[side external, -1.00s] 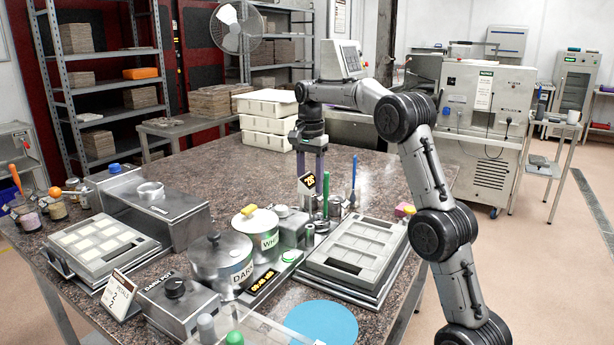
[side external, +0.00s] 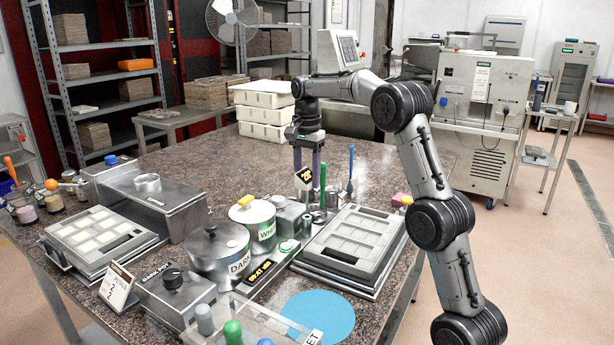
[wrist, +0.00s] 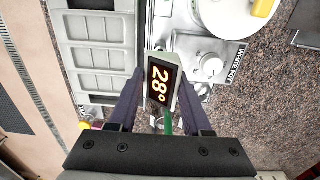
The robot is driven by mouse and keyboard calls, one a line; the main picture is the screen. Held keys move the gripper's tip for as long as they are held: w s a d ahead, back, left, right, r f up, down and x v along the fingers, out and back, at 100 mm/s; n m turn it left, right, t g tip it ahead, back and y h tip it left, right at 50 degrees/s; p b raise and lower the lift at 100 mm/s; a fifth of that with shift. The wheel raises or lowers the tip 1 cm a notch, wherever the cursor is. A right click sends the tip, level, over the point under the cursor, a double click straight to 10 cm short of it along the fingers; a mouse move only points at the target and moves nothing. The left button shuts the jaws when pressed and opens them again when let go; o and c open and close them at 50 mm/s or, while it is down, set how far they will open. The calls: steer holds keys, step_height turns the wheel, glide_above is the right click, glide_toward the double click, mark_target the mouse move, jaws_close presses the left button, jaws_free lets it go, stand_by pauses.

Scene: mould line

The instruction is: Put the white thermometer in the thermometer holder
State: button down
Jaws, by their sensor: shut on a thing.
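The white thermometer (side external: 304,179), with a black face and glowing orange "28°" digits, is between the fingers of my gripper (side external: 307,170). In the wrist view the thermometer (wrist: 162,82) fills the gap between the two purple fingers, and my gripper (wrist: 160,92) is shut on it. In the side external view it hangs upright, slightly tilted, near the green-handled tool and the metal cups behind the white pot. Its lower end is hidden. I cannot make out for certain which of the small metal fittings (side external: 318,214) there is the thermometer holder.
A green-handled tool (side external: 322,180) and a blue-handled tool (side external: 350,168) stand close by. The white pot (side external: 252,222), dark pot (side external: 218,250) and a grey mould tray (side external: 350,240) crowd around. Bare table (side external: 235,160) lies behind.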

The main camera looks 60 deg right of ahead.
mark_target(307, 202)
steer(key=shift+f, duration=0.1)
stand_by(0.8)
steer(key=shift+f, duration=3.75)
steer(key=shift+c, duration=1.3)
jaws_free()
steer(key=shift+o, duration=0.2)
steer(key=shift+o, duration=1.1)
